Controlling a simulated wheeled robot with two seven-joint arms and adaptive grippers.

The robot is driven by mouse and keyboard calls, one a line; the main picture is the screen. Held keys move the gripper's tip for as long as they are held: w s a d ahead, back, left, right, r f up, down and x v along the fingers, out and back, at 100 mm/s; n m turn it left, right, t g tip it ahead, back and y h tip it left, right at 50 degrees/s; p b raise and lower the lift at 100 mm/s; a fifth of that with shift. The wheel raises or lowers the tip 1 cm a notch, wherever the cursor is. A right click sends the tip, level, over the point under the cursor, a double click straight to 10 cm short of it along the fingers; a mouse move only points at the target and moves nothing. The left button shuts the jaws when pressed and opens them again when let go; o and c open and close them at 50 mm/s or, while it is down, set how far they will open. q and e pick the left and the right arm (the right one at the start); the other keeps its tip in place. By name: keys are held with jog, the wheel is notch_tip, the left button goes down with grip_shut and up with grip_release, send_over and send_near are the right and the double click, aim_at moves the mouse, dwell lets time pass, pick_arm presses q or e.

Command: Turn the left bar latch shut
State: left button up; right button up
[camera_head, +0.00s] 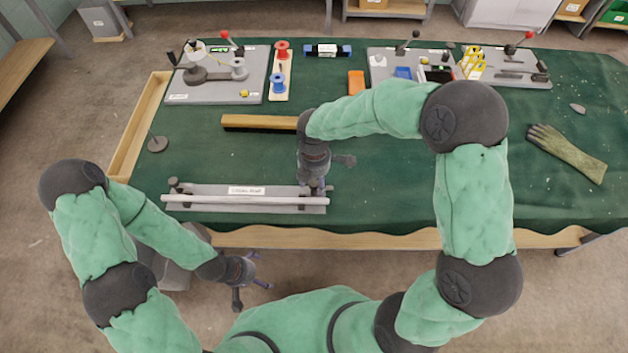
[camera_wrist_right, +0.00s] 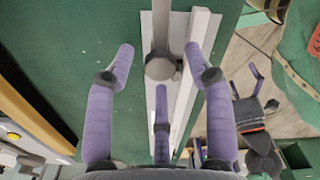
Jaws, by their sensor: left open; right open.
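A grey plate (camera_head: 232,204) with a white label lies at the table's front left, and a long pale bar (camera_head: 240,200) runs along its front. The left bar latch (camera_head: 174,185) is a small dark knob by the plate's left end; its exact turn is too small to tell. My right gripper (camera_head: 316,190) is over the plate's right end. In the right wrist view its fingers (camera_wrist_right: 160,80) are open around a grey round-ended latch part (camera_wrist_right: 160,67) next to the white bar (camera_wrist_right: 194,75); contact cannot be told. My left gripper (camera_head: 248,274) is open and empty, off the table's front edge.
A wooden-backed brush (camera_head: 258,123) lies behind the plate. A dark disc with a pin (camera_head: 158,144) is at the left, near a wooden tray (camera_head: 135,140). Green cloth is clear around the plate's left end.

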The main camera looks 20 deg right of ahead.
grip_shut()
jog(key=shift+m, duration=0.3)
jog(key=m+p, duration=0.1)
jog(key=m, duration=0.2)
jog(key=shift+m, duration=0.3)
jog(key=m, duration=0.9)
jog(key=m+b, duration=0.1)
jog(key=m, duration=0.3)
jog(key=shift+m, duration=0.3)
